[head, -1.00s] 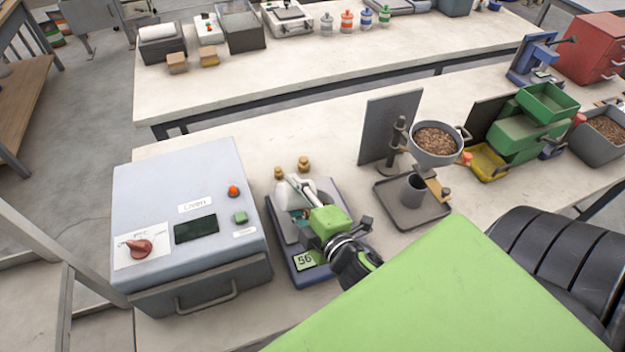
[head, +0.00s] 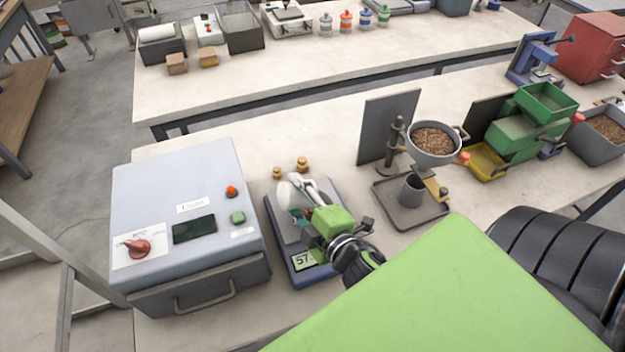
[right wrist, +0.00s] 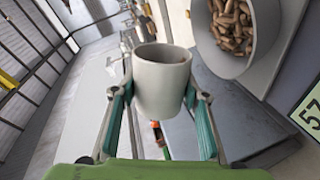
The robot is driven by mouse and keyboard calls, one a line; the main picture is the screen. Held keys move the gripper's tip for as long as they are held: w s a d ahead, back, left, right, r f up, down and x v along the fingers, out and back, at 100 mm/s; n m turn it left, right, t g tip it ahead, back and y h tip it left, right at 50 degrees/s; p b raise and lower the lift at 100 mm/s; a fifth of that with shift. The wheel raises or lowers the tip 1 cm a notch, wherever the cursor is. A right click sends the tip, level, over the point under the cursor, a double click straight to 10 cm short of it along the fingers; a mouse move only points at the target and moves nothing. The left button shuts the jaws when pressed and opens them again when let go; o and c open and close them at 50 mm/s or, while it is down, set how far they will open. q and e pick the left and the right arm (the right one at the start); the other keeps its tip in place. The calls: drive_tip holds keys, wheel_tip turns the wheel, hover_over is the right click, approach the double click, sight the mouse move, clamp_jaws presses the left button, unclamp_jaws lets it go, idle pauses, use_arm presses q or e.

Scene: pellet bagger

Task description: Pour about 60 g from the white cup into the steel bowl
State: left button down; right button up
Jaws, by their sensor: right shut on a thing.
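The white cup (head: 292,194) is held over the scale by my right gripper (head: 306,206), which is shut around its sides. The cup looks tilted in the head view. In the right wrist view, the cup (right wrist: 160,85) sits between the two fingers, and its inside shows only in part. The steel bowl (right wrist: 268,35) shows at the upper right of that view with brown pellets (right wrist: 230,24) in it, beside the cup. In the head view the bowl is mostly hidden by the cup and gripper. The scale display (head: 305,261) seems to read 57. My left gripper is out of view.
A grey control box (head: 190,220) stands left of the scale (head: 279,228). Two brass weights (head: 302,163) stand behind it. A pellet-filled hopper (head: 434,150) on a stand is to the right, with green bins (head: 520,135) beyond. Bare bench lies between scale and stand.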

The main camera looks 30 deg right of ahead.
drive_tip(key=shift+w+a, duration=0.2)
drive_tip(key=shift+s+d, duration=0.25)
drive_tip(key=shift+d, duration=0.05)
drive_tip(key=shift+w+a, duration=0.2)
drive_tip(key=shift+w, duration=0.05)
drive_tip(key=shift+s+d+r+m, duration=0.1)
drive_tip(key=shift+s+d+m, duration=0.15)
drive_tip(key=shift+m, duration=0.05)
drive_tip(key=shift+w+a+y, duration=0.2)
drive_tip(key=shift+y, duration=0.1)
drive_tip(key=shift+s+d, duration=0.25)
drive_tip(key=shift+w+a, duration=0.15)
drive_tip(key=shift+w, duration=0.1)
drive_tip(key=shift+s+d+r+m, duration=0.1)
drive_tip(key=shift+s+d+m, duration=0.15)
drive_tip(key=shift+m, duration=0.05)
drive_tip(key=shift+w, duration=0.1)
